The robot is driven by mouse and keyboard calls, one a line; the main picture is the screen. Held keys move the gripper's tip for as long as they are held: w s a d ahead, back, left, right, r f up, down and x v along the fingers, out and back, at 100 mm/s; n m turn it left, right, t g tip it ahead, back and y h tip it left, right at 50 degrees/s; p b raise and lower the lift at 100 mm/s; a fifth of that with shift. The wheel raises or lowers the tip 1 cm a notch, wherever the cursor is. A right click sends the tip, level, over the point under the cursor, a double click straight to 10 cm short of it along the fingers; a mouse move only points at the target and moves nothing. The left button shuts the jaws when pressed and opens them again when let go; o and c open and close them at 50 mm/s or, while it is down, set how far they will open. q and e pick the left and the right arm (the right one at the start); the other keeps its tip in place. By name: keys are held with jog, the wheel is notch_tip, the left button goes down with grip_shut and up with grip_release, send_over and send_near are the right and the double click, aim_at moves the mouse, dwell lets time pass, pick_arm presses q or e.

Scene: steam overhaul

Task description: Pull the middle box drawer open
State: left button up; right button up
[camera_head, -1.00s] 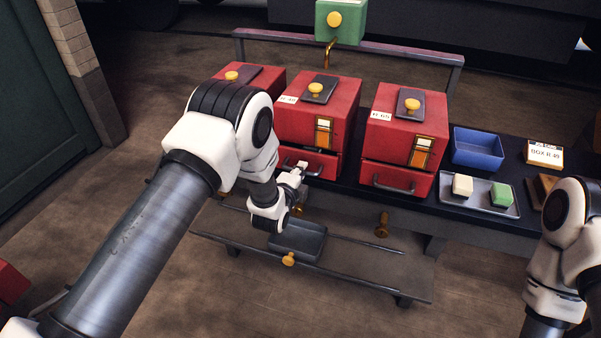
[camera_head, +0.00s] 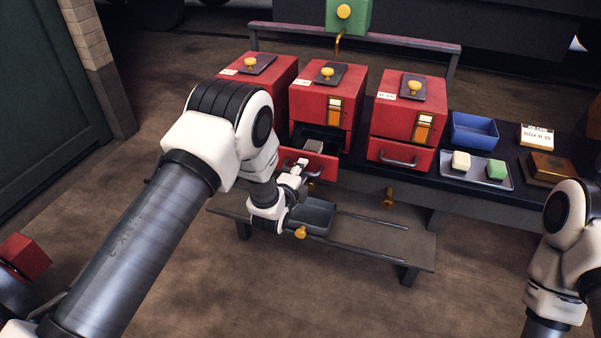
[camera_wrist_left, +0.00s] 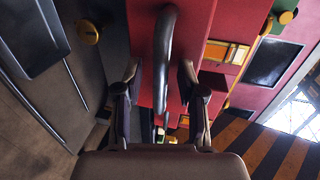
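The middle red box (camera_head: 308,107) stands on the dark bench between two similar boxes. Its lower drawer (camera_head: 322,166) is out towards me, showing a dark inside with a grey block (camera_head: 314,147) in it. My left gripper (camera_head: 299,167) is at the drawer front. In the left wrist view, its two fingers (camera_wrist_left: 160,85) stand apart on either side of the grey handle (camera_wrist_left: 165,45), with gaps visible beside the handle. My right arm shows at the lower right, but its gripper is out of view.
The right box (camera_head: 392,125) has its drawer shut. A blue bin (camera_head: 474,130), a grey tray (camera_head: 500,181) with a white and a green block, and a label card (camera_head: 536,137) are to the right. A low shelf (camera_head: 375,240) with a grey tray (camera_head: 318,217) lies below the drawer.

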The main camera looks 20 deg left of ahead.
pick_arm(q)
jog(key=v, duration=1.2)
